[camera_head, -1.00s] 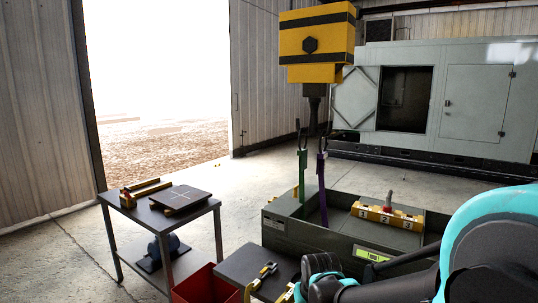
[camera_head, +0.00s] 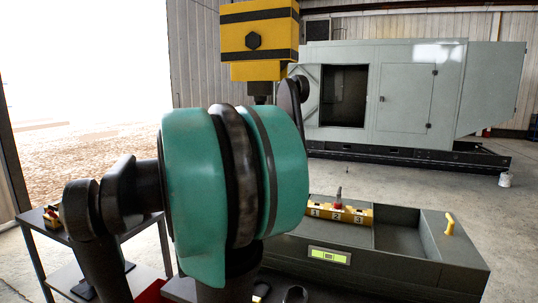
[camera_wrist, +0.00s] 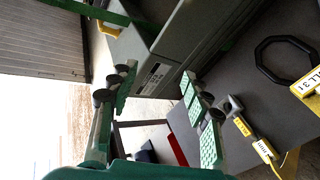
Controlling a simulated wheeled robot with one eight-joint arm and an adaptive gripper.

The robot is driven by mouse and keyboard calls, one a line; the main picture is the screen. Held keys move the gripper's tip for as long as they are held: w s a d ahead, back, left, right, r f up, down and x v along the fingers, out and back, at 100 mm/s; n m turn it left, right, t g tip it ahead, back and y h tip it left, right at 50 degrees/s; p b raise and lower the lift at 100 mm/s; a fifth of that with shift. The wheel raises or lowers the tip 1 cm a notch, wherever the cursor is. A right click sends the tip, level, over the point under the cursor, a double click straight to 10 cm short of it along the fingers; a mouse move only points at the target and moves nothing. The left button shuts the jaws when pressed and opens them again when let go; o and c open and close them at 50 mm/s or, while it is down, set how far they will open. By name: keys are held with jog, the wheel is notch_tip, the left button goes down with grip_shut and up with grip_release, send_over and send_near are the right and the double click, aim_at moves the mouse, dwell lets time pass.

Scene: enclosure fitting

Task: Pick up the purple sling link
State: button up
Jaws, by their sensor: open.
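The purple sling link does not show in either current view; in the head view my teal and black arm covers the area where a purple upright strip stood. My gripper (camera_wrist: 157,78) shows in the wrist view with its two green-padded fingers spread apart and nothing between them. The grey-green bin's wall lies beyond the fingers in the wrist view (camera_wrist: 160,72). A green strip (camera_wrist: 85,9) crosses the top left of that view; I cannot tell for sure what it is.
The open grey-green bin (camera_head: 420,262) holds a yellow block (camera_head: 322,210) numbered 1 to 3. A yellow and black hoist block (camera_head: 258,40) hangs above. A large grey enclosure (camera_head: 405,95) stands behind. A dark octagonal ring (camera_wrist: 258,58) lies on a dark tabletop (camera_wrist: 225,75). Floor at right is mostly clear.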

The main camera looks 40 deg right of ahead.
jog(key=w+d+r+n+t+h, duration=0.1)
jog(key=w+d+r+n+h, duration=0.15)
jog(key=d+r+n, duration=0.5)
jog(key=w+d+r+n+t+h, duration=0.1)
jog(key=d+r+n+h, duration=0.3)
jog(key=d+r+n, duration=0.3)
jog(key=shift+m+y, duration=0.25)
jog(key=shift+m, duration=0.3)
jog(key=shift+x, duration=9.05)
jog(key=shift+c, duration=0.3)
grip_shut()
